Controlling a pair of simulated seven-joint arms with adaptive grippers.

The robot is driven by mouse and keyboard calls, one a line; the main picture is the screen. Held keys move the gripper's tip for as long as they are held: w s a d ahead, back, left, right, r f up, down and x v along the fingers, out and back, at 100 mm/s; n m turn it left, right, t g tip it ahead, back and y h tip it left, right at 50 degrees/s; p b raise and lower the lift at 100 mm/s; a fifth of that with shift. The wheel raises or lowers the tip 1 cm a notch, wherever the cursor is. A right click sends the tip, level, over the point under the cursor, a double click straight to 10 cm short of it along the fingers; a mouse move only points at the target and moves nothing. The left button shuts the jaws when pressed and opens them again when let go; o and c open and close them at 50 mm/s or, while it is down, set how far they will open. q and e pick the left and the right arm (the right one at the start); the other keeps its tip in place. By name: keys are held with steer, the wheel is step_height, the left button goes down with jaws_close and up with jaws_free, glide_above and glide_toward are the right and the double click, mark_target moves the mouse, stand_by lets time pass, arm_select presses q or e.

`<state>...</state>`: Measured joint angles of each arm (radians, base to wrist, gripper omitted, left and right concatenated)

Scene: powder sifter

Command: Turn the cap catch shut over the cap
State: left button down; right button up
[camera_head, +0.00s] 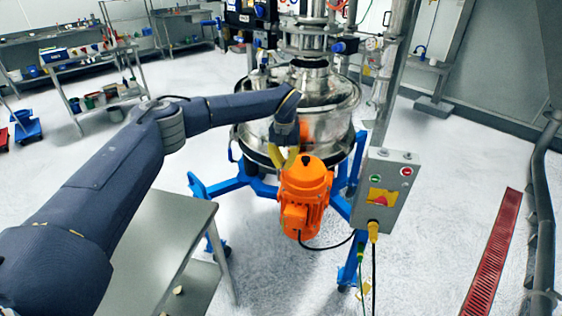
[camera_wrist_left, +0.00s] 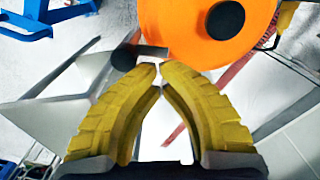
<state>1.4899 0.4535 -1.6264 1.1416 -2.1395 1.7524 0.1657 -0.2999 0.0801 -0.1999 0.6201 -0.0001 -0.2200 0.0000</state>
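The sifter (camera_head: 330,128) is a shiny steel drum on a blue frame. My left arm reaches to its front, above the orange motor (camera_head: 308,178). My left gripper (camera_head: 283,158) has yellow fingers, and they show large in the left wrist view (camera_wrist_left: 161,68). Their tips nearly meet and nothing shows between them. A dark round-ended bar (camera_wrist_left: 126,56) lies just beyond the tips; I cannot tell whether it is the cap catch or whether they touch. In the head view I cannot make out the cap or its catch. My right gripper is not in view.
A grey control box (camera_head: 385,190) with buttons stands right of the motor. A steel table (camera_head: 150,245) lies below my left arm. Blue legs (camera_head: 215,188) carry the sifter. A red floor grate (camera_head: 493,255) is at the right, with open floor before it.

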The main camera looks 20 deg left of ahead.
arm_select(q)
steer(key=shift+a+f, duration=0.15)
steer(key=shift+f, duration=0.55)
steer(key=shift+s+f, duration=0.2)
steer(key=shift+f, duration=0.35)
steer(key=shift+w, duration=0.3)
steer(key=shift+s, duration=0.25)
step_height(320, 180, up, 7)
steer(key=shift+r, duration=0.15)
stand_by(1.2)
stand_by(0.4)
